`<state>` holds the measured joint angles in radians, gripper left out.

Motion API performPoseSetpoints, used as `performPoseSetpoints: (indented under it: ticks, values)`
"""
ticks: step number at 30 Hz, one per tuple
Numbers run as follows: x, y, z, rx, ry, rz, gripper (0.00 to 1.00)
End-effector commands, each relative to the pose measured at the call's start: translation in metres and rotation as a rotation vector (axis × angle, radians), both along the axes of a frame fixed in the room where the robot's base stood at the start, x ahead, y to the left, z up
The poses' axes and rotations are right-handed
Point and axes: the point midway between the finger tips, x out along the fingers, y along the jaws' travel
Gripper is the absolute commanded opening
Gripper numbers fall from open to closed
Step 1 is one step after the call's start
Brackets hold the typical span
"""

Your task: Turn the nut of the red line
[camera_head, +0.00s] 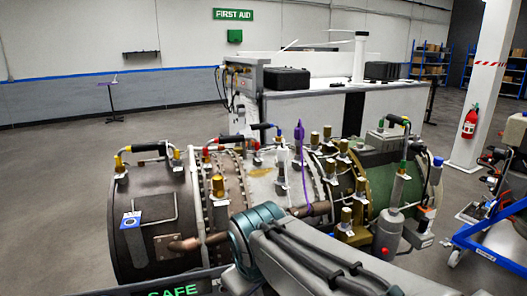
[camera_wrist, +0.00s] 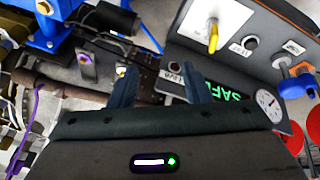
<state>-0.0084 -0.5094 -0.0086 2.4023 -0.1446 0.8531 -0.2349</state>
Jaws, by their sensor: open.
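The red line (camera_head: 232,139) shows in the head view as a short dark hose with red end fittings, on top of the turbine's left half. Its left red fitting (camera_head: 207,150) stands above a brass-coloured part; which piece is the nut is too small to tell. My gripper (camera_wrist: 160,88) shows in the wrist view with its two dark fingers apart and nothing between them. In the head view my arm runs across the lower middle, and the gripper itself is not visible there. I cannot make out the red line in the wrist view.
The turbine (camera_head: 150,215) carries yellow, blue and green-ended lines and several brass fittings. In the wrist view a control panel (camera_wrist: 232,62) with a SAFE sign, gauge (camera_wrist: 268,104) and blue knob (camera_wrist: 297,86) is close on the right. A blue fitting (camera_wrist: 48,40) is upper left.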

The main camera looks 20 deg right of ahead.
Motion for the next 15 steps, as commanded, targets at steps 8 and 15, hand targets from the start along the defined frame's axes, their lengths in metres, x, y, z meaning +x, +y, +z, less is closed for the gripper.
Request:
performPoseSetpoints:
  ticks: [8,15]
  values:
    - [0.118,-0.06,0.054,-0.618,-0.002,0.637,0.44]
    - [0.216,-0.096,0.103,-1.198,0.171,1.16,0.44]
